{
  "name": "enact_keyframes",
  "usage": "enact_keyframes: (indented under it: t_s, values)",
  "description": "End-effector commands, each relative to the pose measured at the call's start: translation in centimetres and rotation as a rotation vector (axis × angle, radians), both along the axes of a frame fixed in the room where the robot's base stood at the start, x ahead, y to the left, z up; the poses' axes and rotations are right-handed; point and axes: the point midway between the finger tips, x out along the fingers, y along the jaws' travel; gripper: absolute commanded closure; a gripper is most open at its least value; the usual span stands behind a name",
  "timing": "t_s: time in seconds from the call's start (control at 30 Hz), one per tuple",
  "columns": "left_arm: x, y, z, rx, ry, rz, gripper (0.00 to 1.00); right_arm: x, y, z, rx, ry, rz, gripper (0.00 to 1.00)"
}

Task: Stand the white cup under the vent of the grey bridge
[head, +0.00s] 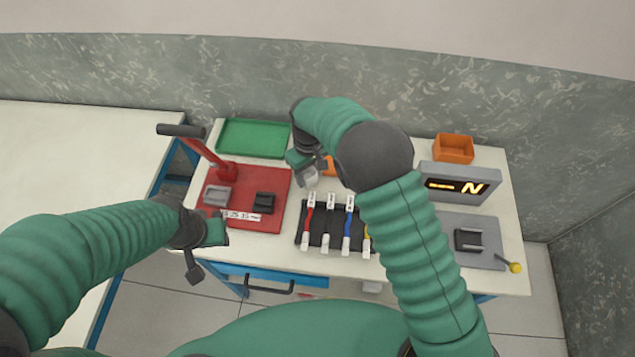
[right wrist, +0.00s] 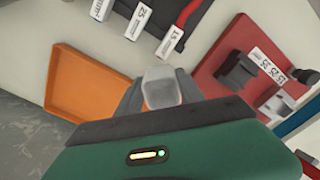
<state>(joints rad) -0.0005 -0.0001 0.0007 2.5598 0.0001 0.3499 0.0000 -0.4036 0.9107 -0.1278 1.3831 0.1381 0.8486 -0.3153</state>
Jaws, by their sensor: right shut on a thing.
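The small white cup (head: 311,179) is held by my right gripper (head: 306,168), over the table behind the row of cables. In the right wrist view the pale cup (right wrist: 163,88) sits between the two grey fingers of the right gripper (right wrist: 160,94). I cannot tell whether the cup touches the table. A grey box (head: 458,184) with a lit orange display stands at the right of the table and may be the grey bridge; no vent is clear on it. My left gripper (head: 214,233) is over the front left table edge, its fingers unclear.
A red board (head: 250,222) with a lever and grey and black blocks lies left. Labelled cables lie on a black mat (head: 318,240) in front. An orange tray (right wrist: 78,80) is near the right gripper. A green tray (head: 253,138) and orange bin (head: 453,148) stand behind.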

Motion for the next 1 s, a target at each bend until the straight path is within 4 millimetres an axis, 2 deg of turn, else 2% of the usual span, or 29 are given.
enact_keyframes:
  t_s: [0.23,0.53,0.57,0.6,0.7,1.0]
  values:
    - [0.0,0.0,0.4,0.0,0.0,0.001,0.64,-0.1,0.1,-3.7,-0.001,0.0,0.001,0.94]
    - [0.0,0.0,0.1,0.0,0.0,0.001,0.64,-0.1,-0.2,-4.2,0.002,-0.001,-0.001,0.94]
    - [0.0,0.0,0.2,0.0,0.0,0.001,0.64,0.0,-0.2,-4.1,0.002,-0.001,-0.001,0.51]
    - [0.0,0.0,0.2,0.0,0.0,0.001,0.64,0.0,-0.2,-4.1,0.002,-0.001,-0.001,0.46]
    - [0.0,0.0,0.2,0.0,0.0,0.001,0.64,0.0,-0.1,-4.1,0.001,-0.001,-0.001,0.33]
    - [0.0,0.0,0.3,0.0,0.0,0.001,0.64,0.0,0.0,-3.9,0.0,-0.001,0.0,0.33]
